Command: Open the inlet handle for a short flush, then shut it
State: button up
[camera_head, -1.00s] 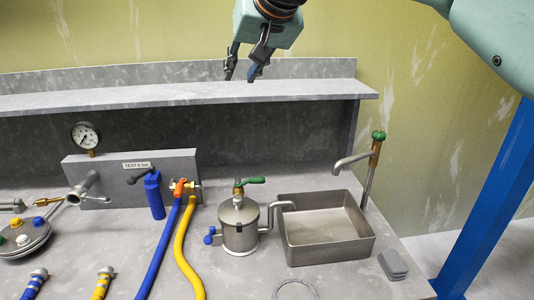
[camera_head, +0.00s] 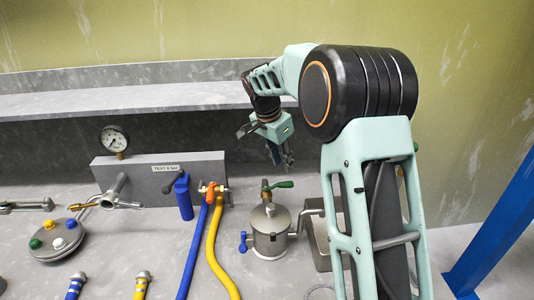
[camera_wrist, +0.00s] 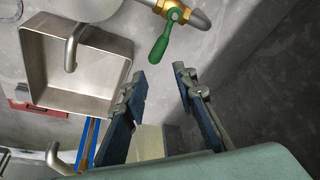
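A steel pail (camera_head: 270,240) stands on the bench, with a green lever handle (camera_head: 282,185) on a brass fitting at its lid. A blue handle (camera_head: 243,241) is at the pail's lower left side. I cannot tell by a label which is the inlet handle. My gripper (camera_head: 283,162) hangs just above the green handle, pointing down. In the wrist view the green handle (camera_wrist: 160,48) lies just beyond the fingertips, in front of the gap and untouched as far as I can see. My gripper (camera_wrist: 160,78) is open and empty.
The steel sink (camera_wrist: 85,85) is right of the pail, mostly hidden by my arm in the head view. A panel (camera_head: 155,175) with an orange valve (camera_head: 210,187) and gauge (camera_head: 114,139) stands left. Blue and yellow hoses (camera_head: 213,250) run forward. A shelf (camera_head: 150,99) spans behind.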

aim_at(289, 183)
jog(key=shift+m, duration=0.5)
jog(key=b+x, duration=0.1)
jog(key=x, duration=0.2)
jog(key=b+x, duration=0.1)
jog(key=x, duration=0.2)
jog(key=s+b+x, duration=0.1)
jog(key=x, duration=0.2)
jog(key=shift+w+d+f, duration=0.1)
jog(key=shift+d+f, duration=0.2)
jog(key=shift+f, duration=0.1)
jog(key=shift+w, duration=0.25)
jog(key=c, duration=0.6)
